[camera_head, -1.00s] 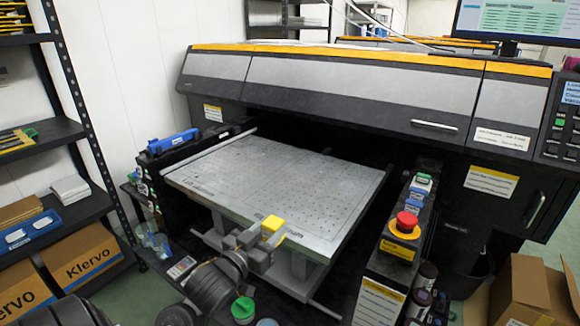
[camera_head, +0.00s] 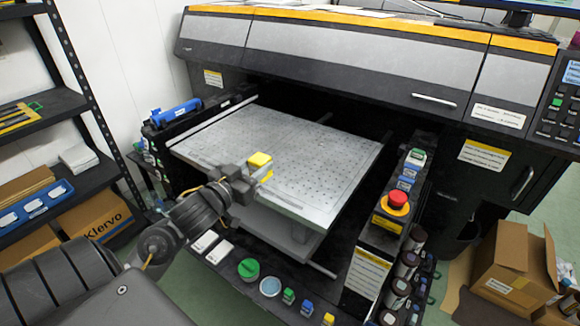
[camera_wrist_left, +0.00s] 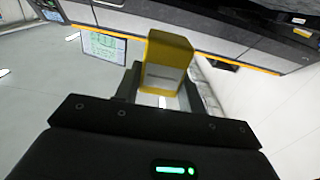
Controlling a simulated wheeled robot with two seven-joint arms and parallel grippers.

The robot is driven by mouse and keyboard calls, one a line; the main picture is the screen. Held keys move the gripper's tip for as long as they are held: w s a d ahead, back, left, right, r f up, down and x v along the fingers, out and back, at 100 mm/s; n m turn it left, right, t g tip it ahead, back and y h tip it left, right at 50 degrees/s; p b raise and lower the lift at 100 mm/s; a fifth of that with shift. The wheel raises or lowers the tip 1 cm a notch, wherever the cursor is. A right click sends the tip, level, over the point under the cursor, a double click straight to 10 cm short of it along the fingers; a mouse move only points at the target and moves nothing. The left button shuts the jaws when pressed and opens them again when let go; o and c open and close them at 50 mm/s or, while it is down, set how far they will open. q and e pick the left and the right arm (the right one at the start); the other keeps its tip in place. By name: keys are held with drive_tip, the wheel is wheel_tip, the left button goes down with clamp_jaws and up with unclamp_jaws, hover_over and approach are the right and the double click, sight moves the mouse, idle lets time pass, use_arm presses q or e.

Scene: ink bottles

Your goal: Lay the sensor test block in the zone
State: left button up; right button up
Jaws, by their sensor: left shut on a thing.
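The sensor test block is a small yellow block (camera_head: 260,161) with a pale lower face. My left gripper (camera_head: 254,176) is shut on it and holds it over the near-left part of the printer bed. In the left wrist view the block (camera_wrist_left: 167,72) stands between the two fingers, yellow on top with a pale grey face. The perforated grey bed (camera_head: 320,160) lies in front of the printer opening. I cannot make out a marked zone on the bed. My right gripper does not show.
A red emergency button (camera_head: 397,199) stands on the console right of the bed. A blue tool (camera_head: 174,113) lies along the bed's left side. Small bottles and a green lid (camera_head: 248,268) stand in front. An open carton (camera_head: 515,270) is at the right.

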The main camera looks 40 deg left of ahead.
use_arm(q)
drive_tip(key=w+a+f, duration=0.1)
drive_tip(key=w+f, duration=0.2)
drive_tip(key=w, duration=0.1)
drive_tip(key=w+a+f, duration=0.2)
drive_tip(key=w, duration=0.2)
drive_tip(key=w+a+f, duration=0.2)
drive_tip(key=w+f, duration=0.1)
drive_tip(key=w, duration=0.1)
drive_tip(key=shift+a+f, duration=0.1)
drive_tip(key=shift+f, duration=0.25)
drive_tip(key=shift+w+a+f, duration=0.2)
drive_tip(key=shift+w+f, duration=0.25)
drive_tip(key=shift+f, duration=0.25)
wheel_tip(320, 180, down, 2)
drive_tip(key=shift+f+p, duration=0.15)
drive_tip(key=shift+p, duration=0.3)
drive_tip(key=shift+f, duration=0.3)
drive_tip(key=shift+f, duration=0.1)
drive_tip(key=o, duration=1)
